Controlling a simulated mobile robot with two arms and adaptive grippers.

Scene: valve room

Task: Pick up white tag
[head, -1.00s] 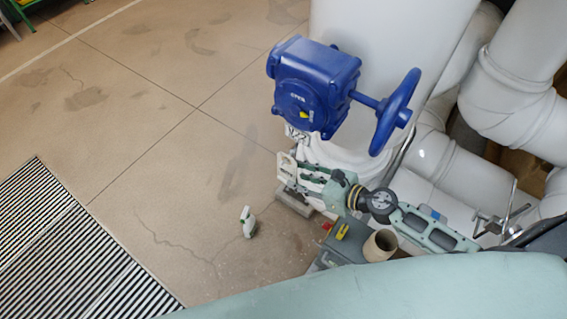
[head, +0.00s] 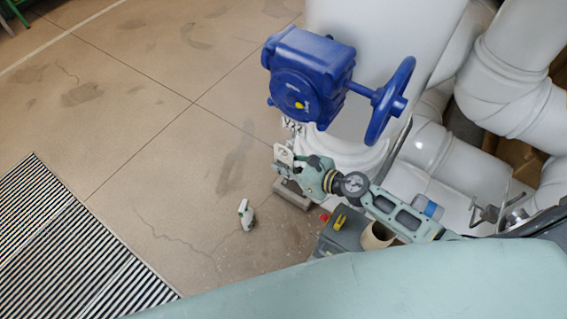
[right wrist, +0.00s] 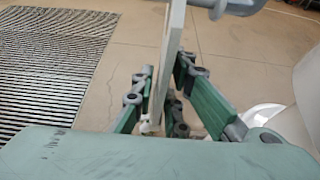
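The white tag (head: 284,155) is a small pale plate with an opening, below the blue valve's body in the head view. In the right wrist view the tag (right wrist: 171,62) shows nearly edge-on as a pale upright strip. My right gripper (head: 300,162) is right at the tag. In the right wrist view its green fingers (right wrist: 163,90) stand on either side of the tag's lower part. A narrow gap shows left of the tag, so the fingers look open around it. The tag's far face is hidden. My left gripper is not in view.
The blue valve (head: 308,75) with its handwheel (head: 390,100) is just above the tag, beside large white pipes (head: 515,80). A grey block (head: 292,195) and a white spray bottle (head: 246,214) are on the floor. A floor grate (head: 75,250) lies left; the floor between is clear.

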